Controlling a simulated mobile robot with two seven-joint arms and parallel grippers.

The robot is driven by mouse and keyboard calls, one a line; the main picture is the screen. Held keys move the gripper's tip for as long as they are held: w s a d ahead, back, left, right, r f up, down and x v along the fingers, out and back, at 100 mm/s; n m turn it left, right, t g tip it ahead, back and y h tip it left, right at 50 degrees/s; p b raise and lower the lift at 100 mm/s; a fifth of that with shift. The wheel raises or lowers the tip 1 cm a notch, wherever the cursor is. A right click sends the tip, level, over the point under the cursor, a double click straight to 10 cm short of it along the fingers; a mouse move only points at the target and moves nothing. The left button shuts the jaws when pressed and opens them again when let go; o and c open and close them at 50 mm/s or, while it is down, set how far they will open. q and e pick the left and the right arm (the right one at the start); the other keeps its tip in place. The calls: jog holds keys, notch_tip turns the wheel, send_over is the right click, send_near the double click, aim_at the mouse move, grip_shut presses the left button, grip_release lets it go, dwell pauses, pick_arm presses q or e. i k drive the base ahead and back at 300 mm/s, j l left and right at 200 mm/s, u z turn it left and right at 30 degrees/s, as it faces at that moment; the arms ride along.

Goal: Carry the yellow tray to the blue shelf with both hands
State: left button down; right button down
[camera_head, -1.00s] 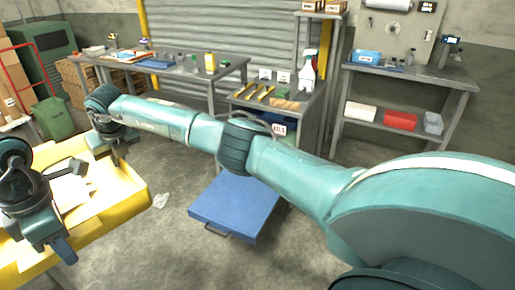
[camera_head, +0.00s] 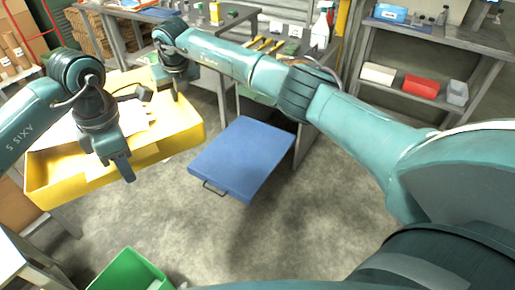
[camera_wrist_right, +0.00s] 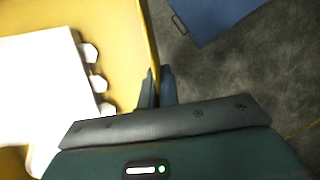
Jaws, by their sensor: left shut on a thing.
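The yellow tray (camera_head: 175,140) is at the left of the head view, with pale white contents (camera_head: 138,118) inside. My left gripper (camera_head: 124,168) is shut on its near wall, one finger showing outside. My right gripper (camera_head: 177,88) is at the tray's far right rim. In the right wrist view its fingers (camera_wrist_right: 157,88) are close together with the tray's edge (camera_wrist_right: 148,40) running between them; the white contents (camera_wrist_right: 45,80) lie beside it. A low blue platform (camera_head: 243,155) with a front handle stands right of the tray; I see no other blue shelf.
A green bin (camera_head: 128,272) is at the bottom left. A grey bench (camera_head: 450,35) with white, red and grey boxes on its lower shelf stands at the right. A workbench with a spray bottle (camera_head: 321,25) is behind the platform. The floor in front of the platform is clear.

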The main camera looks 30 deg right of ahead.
aim_at(242, 153)
jog(key=i+l+z, duration=0.2)
jog(key=l, duration=0.15)
jog(key=i+l+z, duration=0.15)
jog(key=l, duration=0.2)
jog(key=i+l+z, duration=0.2)
jog(key=l, duration=0.15)
